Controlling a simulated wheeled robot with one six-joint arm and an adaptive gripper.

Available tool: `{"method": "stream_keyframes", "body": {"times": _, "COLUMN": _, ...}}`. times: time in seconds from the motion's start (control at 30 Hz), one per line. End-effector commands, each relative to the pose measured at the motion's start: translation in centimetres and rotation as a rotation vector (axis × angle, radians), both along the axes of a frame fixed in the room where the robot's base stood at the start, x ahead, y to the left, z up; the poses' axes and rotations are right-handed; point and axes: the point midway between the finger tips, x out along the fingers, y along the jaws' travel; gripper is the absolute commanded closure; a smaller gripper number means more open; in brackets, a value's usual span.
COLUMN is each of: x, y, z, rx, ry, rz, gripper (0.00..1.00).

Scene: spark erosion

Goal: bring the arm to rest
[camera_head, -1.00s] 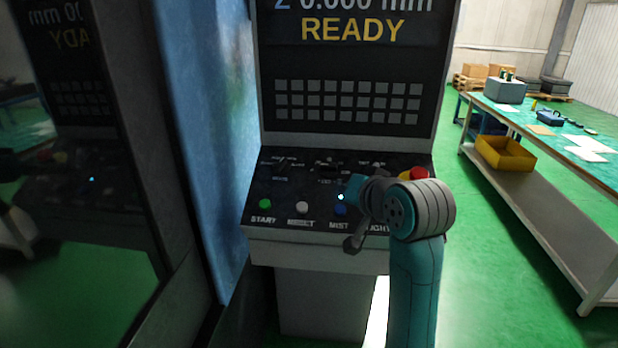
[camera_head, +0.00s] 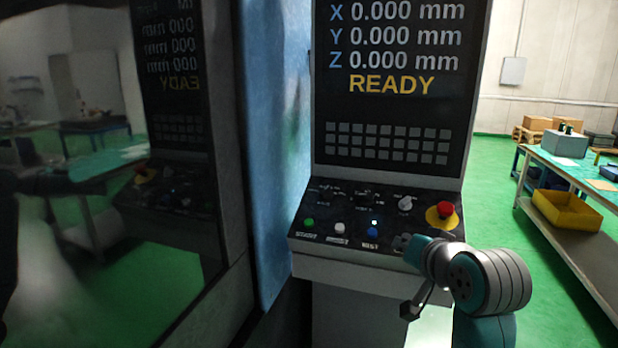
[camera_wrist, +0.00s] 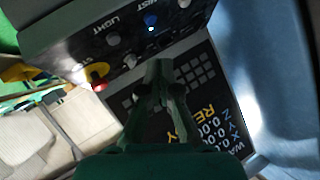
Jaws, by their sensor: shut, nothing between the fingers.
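In the wrist view my gripper (camera_wrist: 160,66) is shut and empty, pointing toward the panel. No contact with a button shows. The panel has a green button (camera_head: 309,223), a white button (camera_head: 340,228), a blue button (camera_head: 372,230) with a small lit light above it, and a red emergency stop (camera_head: 445,209) on a yellow base. Part of the panel is hidden behind my arm.
The machine's screen (camera_head: 395,60) reads READY with zero on X, Y and Z. A blue panel (camera_head: 283,130) and dark glass stand at left. A workbench (camera_head: 560,165) with a yellow bin (camera_head: 566,212) is at right. Green floor (camera_head: 505,200) lies open between.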

Motion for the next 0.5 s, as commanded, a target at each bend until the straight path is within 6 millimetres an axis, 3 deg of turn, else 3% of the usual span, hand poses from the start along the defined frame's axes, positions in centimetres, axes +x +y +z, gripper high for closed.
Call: {"method": "stream_keyframes", "body": {"times": 0.5, "x": -0.9, "y": 0.1, "z": -5.7, "rx": -0.01, "ry": -0.008, "rz": -0.007, "gripper": 1.0}}
